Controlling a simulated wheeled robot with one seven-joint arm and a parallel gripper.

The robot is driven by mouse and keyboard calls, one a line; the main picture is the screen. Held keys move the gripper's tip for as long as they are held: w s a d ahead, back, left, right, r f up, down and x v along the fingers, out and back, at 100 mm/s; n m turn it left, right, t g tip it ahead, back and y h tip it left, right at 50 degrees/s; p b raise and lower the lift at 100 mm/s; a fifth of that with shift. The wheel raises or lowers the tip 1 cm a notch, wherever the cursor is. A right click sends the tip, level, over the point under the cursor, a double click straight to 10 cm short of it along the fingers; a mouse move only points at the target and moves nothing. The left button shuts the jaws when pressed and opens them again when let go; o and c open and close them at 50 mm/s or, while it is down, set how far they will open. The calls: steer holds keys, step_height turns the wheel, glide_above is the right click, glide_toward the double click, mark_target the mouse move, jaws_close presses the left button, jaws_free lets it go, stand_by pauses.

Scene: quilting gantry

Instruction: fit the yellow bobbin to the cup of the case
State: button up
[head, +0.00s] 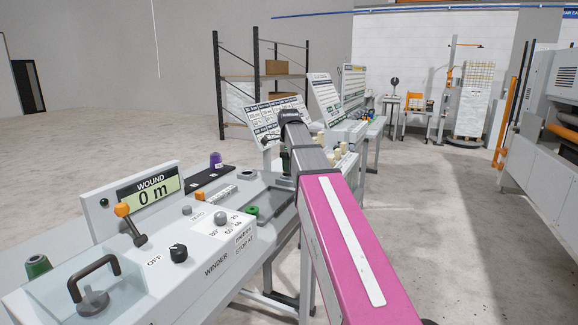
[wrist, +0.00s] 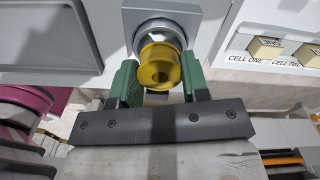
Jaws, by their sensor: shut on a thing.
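The yellow bobbin (wrist: 160,68) is between the two green fingers of my gripper (wrist: 158,78) in the wrist view, with its round end and dark centre hole facing the camera. My gripper is shut on it. Directly behind the bobbin is the cup of the case (wrist: 147,27), a round metal ring on a square grey plate (wrist: 196,20). The bobbin overlaps the lower part of the ring; I cannot tell whether it touches or sits inside. In the head view my gripper (head: 286,160) is small over the benches, and my arm hides the bobbin and cup.
Beige buttons labelled CELL ONE (wrist: 264,47) and CELL TWO are right of the plate. The winder panel (head: 190,240), with an orange-knobbed lever (head: 122,210), fills the front left. A green spool (head: 38,266) and purple spool (head: 215,160) stand there. The floor (head: 430,240) right of my arm is clear.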

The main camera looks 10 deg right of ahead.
steer(key=shift+f, duration=0.9)
steer(key=o, duration=1)
steer(key=shift+r, duration=0.1)
step_height(320, 180, up, 11)
steer(key=shift+f, duration=0.2)
